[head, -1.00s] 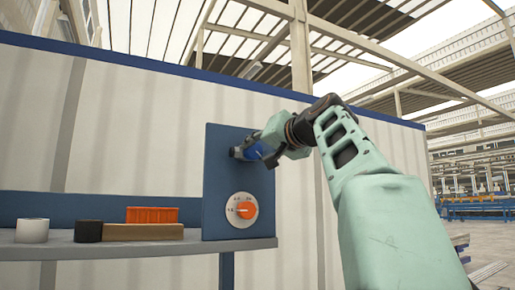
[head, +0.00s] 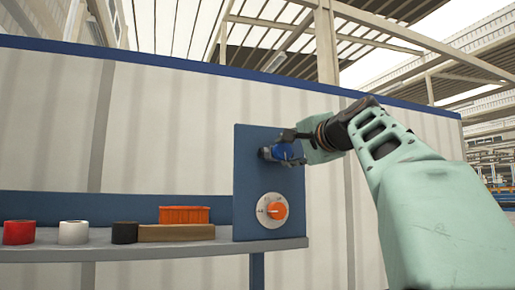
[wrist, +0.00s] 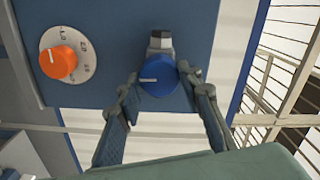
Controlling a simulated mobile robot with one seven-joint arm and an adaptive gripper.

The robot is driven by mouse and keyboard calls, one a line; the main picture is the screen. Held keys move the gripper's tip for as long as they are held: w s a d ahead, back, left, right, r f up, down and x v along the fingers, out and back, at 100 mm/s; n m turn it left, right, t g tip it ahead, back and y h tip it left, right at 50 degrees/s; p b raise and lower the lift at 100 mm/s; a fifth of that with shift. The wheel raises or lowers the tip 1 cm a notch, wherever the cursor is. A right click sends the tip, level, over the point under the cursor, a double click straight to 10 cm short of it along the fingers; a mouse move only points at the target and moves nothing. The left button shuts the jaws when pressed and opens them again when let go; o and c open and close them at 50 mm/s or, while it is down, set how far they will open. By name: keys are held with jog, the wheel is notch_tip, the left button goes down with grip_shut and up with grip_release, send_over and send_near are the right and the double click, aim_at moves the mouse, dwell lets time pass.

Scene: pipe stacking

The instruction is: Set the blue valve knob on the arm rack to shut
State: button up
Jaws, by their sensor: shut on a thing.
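The blue valve knob (wrist: 158,76) sits on the dark blue panel of the rack, below a grey metal fitting in the wrist view. Its white mark points left in that view. In the head view the knob (head: 284,152) is partly covered by my gripper (head: 290,146). In the wrist view my gripper (wrist: 159,78) has one finger on each side of the knob, and it is shut on it. The panel (head: 248,182) stands upright at the right end of the shelf.
An orange knob (head: 277,210) with a pale dial sits lower on the panel; it also shows in the wrist view (wrist: 59,62).

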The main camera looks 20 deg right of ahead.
jog(key=shift+m, duration=0.4)
jog(key=o, duration=1.2)
jog(key=shift+c, duration=0.2)
